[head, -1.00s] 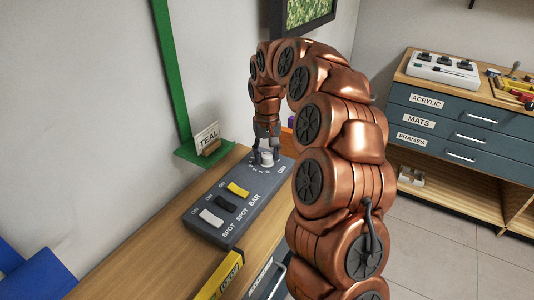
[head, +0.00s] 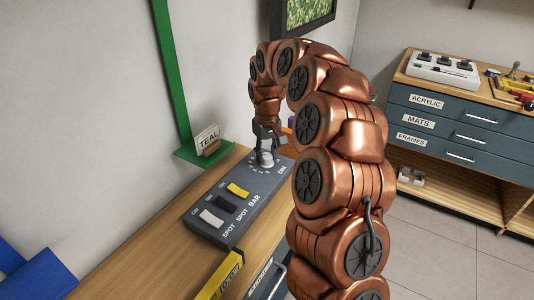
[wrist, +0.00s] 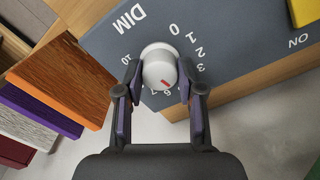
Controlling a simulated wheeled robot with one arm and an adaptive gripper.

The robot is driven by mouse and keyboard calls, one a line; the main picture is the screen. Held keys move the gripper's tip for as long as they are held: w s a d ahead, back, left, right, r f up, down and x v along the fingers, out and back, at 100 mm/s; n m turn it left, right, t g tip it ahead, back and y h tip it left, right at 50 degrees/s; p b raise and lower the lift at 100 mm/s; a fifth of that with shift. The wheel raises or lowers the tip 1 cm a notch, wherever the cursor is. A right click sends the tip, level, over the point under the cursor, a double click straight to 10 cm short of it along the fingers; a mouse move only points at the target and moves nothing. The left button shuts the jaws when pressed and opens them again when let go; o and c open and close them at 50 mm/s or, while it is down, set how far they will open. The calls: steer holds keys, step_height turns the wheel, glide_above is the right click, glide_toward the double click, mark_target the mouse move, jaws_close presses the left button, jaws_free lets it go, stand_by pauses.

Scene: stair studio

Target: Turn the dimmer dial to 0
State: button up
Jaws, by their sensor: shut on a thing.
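The dimmer dial (head: 266,159) is a pale round knob at the far end of a grey control panel (head: 255,205), by the printed word DIM. In the wrist view the dial (wrist: 159,70) sits between the two fingers of my gripper (wrist: 160,78), one on each side, and the gripper is shut on it. In the head view my gripper (head: 266,149) reaches down over the dial. The dial's red mark (wrist: 164,85) points to the lower part of the scale in the wrist view, near the 6. The 0 is at the dial's upper right there. Some scale numbers are hidden.
The panel also carries a white rocker (head: 211,218), a black rocker (head: 226,203) and a yellow rocker (head: 238,189). It lies on a wooden bench (head: 130,262). Coloured sample boards (wrist: 62,82) are beside the panel.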

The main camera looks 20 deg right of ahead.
mark_target(267, 155)
steer(key=n+p, duration=0.1)
steer(key=n, duration=0.5)
steer(key=n+p, duration=0.1)
steer(key=n, duration=0.5)
steer(key=shift+r+n+p, duration=0.1)
steer(key=shift+n+p, duration=0.25)
steer(key=shift+n, duration=0.05)
steer(key=n+p, duration=0.2)
steer(key=n, duration=0.4)
steer(key=n+p, duration=0.1)
steer(key=n, duration=0.4)
steer(key=shift+n+p, duration=0.3)
steer(key=o, duration=1.1)
steer(key=shift+o, duration=0.2)
step_height(267, 155, up, 12)
